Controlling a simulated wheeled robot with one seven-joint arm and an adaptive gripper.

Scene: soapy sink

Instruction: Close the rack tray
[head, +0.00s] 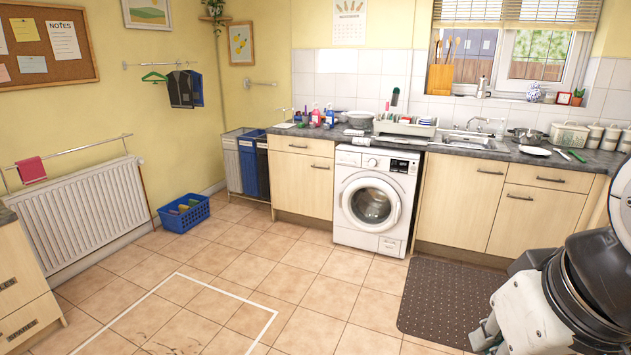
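The dish rack (412,122) is pale and stands on the counter above the washing machine, left of the sink. Plates and other dishes sit in it. A pale, flat strip (391,138) shows along its front, low at the counter edge. It looks like the rack tray, but it is too small to tell how far out it stands. My arm fills the lower right corner, far from the rack. Its pale end (484,335) seems to be my gripper, over the floor by the dark mat. Its fingers are not clear enough to tell open from shut.
The washing machine (376,199) stands below the rack. A dark mat (446,300) lies on the floor before the sink cabinets. The sink (466,139) is right of the rack. A blue basket (184,212) stands at the left.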

